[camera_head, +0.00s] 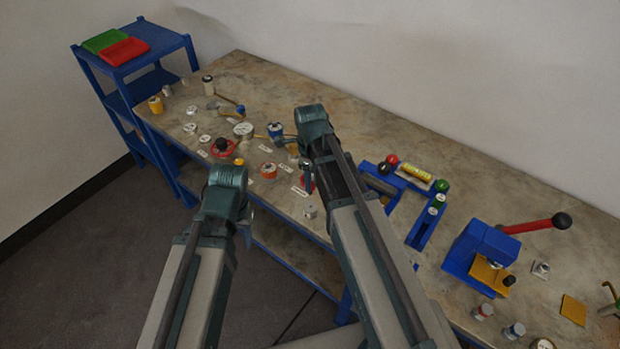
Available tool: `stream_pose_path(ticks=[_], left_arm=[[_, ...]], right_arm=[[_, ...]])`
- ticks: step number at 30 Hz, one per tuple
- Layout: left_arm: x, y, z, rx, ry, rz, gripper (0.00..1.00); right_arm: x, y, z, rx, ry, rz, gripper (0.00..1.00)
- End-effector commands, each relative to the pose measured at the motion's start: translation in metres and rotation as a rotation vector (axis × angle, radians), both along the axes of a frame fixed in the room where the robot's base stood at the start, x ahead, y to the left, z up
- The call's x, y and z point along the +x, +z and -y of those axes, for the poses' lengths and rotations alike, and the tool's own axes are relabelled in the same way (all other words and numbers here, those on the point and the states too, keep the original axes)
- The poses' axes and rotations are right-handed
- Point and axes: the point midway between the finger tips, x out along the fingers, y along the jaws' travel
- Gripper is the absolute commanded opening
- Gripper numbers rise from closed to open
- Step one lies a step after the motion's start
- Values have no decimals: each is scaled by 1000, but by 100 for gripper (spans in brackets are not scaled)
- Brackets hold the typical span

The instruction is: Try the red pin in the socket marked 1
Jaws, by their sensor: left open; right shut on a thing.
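My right gripper (289,141) is over the middle of the bench, among the small vessels. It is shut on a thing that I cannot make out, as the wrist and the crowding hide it. A small red part (306,184) shows just below the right wrist; I cannot tell whether it is held or stands on the bench. My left gripper (246,233) is open in front of the bench's front edge, mostly hidden by its wrist. Small white labels (284,168) lie beside the vessels; their numbers are too small to read, so I cannot tell which socket is marked 1.
A blue rack (425,228) with red, black and green balls stands right of my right arm. A blue press (480,252) with a red lever is further right. A blue shelf (128,62) with green and red trays stands at the left. The bench's back strip is clear.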

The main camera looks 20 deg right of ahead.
Motion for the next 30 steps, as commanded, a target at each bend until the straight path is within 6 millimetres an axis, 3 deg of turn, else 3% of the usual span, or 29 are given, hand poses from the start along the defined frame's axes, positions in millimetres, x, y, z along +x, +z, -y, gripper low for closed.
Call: stream_pose_path(ticks=[18,30], left_arm=[[0,-51,0,0,1,0,50],[0,-55,0,0,1,0,50]], right_arm=[[0,-51,0,0,0,0,0],[0,-55,0,0,0,0,0]])
